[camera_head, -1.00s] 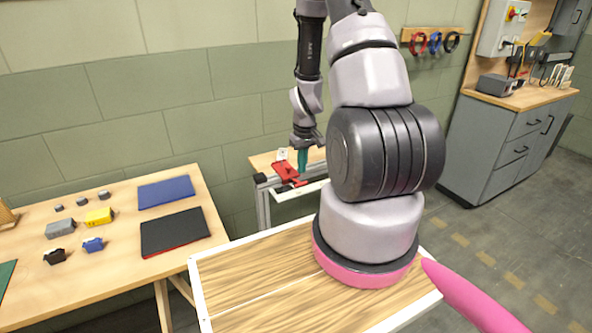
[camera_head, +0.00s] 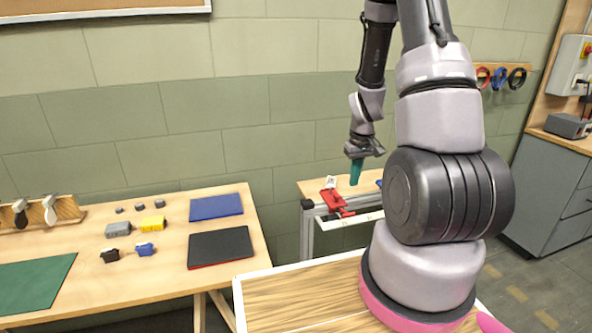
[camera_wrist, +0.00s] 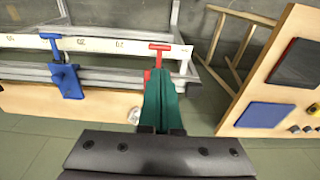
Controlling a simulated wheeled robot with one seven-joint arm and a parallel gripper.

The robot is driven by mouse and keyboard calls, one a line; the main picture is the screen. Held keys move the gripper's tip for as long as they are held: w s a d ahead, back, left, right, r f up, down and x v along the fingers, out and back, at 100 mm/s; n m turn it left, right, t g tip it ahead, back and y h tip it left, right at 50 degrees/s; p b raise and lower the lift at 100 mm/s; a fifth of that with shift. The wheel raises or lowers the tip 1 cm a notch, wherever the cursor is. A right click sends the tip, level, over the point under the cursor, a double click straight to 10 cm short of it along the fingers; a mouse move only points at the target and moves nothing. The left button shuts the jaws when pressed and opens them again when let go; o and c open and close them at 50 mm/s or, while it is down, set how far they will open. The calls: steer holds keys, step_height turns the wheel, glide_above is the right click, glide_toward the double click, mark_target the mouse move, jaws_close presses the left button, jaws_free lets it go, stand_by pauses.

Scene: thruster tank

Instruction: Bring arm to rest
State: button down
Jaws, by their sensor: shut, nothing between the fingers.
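My arm rises from its pink-rimmed base and bends down so that my gripper (camera_head: 356,172) hangs in front of the far small bench. Its teal fingers are shut and empty. In the wrist view my gripper (camera_wrist: 160,100) points down toward a white rail with number marks (camera_wrist: 100,44). A red clamp (camera_head: 335,200) sits on that bench, just left of and below the fingers in the head view. In the wrist view the red clamp (camera_wrist: 159,50) shows just beyond the fingertips, partly hidden by them. I cannot tell whether they touch.
A blue clamp (camera_wrist: 66,75) sits on the rail, left of the fingers in the wrist view. A wooden table (camera_head: 150,285) at left carries a blue pad (camera_head: 215,207), a black pad (camera_head: 220,248) and several small blocks. A grey cabinet (camera_head: 548,190) stands at right.

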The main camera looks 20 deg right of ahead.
steer(key=s+a+r+m+t, duration=0.1)
steer(key=a+r, duration=0.2)
steer(key=r, duration=0.7)
steer(key=s+a+r+m+t, duration=0.15)
steer(key=a+r, duration=0.25)
steer(key=r, duration=0.6)
steer(key=s+a+r+m+t+y, duration=0.1)
steer(key=s+a+r, duration=0.2)
steer(key=s+r, duration=0.4)
steer(key=s+a+r+m+t+y, duration=0.1)
steer(key=s+a+r+t, duration=0.1)
steer(key=s+r, duration=0.5)
steer(key=shift+a+r, duration=0.65)
steer(key=shift+a, duration=0.1)
steer(key=shift+t, duration=0.25)
